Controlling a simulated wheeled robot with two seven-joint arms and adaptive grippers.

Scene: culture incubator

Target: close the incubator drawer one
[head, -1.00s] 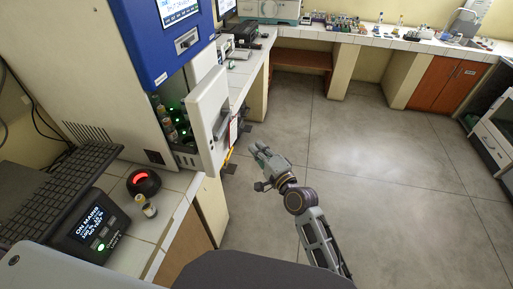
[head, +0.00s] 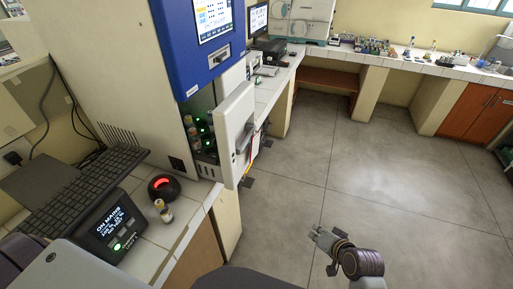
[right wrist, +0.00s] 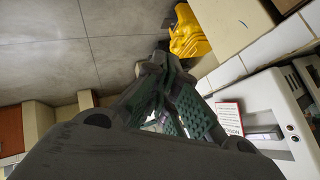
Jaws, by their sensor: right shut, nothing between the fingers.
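The incubator (head: 110,65) is the tall cream cabinet with a blue panel at the left of the head view. Its drawer (head: 236,125), with a white front, stands pulled out to the right. Several vials with green lights (head: 203,135) show in the gap behind the front. My right gripper (head: 318,232) is low and to the right of the drawer, over the floor and well apart from it. It is shut and empty. In the right wrist view its fingers (right wrist: 165,85) come together, with a white front panel (right wrist: 262,118) at the right. My left gripper is out of view.
A tiled bench (head: 185,207) below the drawer holds a keyboard (head: 75,195), a black display box (head: 108,228), a round device with a red light (head: 164,186) and a small vial (head: 163,210). The floor (head: 380,170) to the right is clear.

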